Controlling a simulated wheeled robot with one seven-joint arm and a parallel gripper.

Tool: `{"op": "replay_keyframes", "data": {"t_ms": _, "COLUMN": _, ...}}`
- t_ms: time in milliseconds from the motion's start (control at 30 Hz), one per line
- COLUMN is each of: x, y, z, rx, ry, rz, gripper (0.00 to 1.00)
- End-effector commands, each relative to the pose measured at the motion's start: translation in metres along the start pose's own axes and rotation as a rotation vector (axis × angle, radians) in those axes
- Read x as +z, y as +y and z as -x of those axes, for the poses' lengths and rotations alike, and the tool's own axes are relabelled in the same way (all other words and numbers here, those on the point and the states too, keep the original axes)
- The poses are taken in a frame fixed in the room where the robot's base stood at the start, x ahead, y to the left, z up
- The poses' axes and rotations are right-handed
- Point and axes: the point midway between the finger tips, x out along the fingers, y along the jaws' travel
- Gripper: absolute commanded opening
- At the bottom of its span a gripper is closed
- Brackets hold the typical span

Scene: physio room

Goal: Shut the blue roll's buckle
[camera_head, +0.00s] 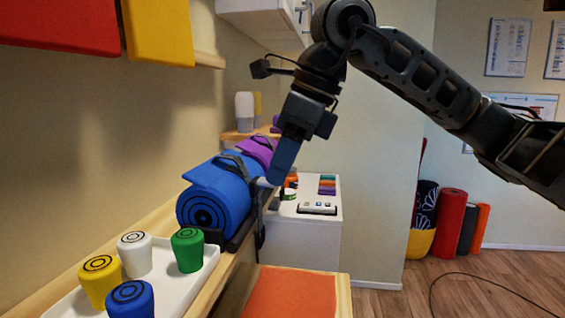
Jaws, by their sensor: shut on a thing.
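The blue roll (207,192) lies on a wooden shelf at the left, its spiral end facing me. Dark straps (236,163) go around it, and a dark strap end hangs down at its right side. My gripper (270,181) points down at the right side of the roll, its fingers close together. It is shut on a small pale piece at the strap, which looks like part of the buckle. The fingers hide most of this piece, and I cannot tell how the buckle's halves sit.
A white tray (210,262) with yellow, white, green and blue knobs stands in front of the roll. A purple roll (257,148) lies behind it. A white cabinet (318,240) and an orange-topped bench (292,296) are to the right. Floor at the right is mostly free.

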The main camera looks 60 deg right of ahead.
Motion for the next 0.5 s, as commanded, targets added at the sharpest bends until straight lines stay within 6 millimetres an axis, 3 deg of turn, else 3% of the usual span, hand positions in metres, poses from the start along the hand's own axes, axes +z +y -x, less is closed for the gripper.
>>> {"op": "replay_keyframes", "data": {"t_ms": 500, "x": -0.008, "y": 0.0, "z": -0.011, "rx": -0.001, "ry": -0.117, "rz": -0.001, "gripper": 0.0}}
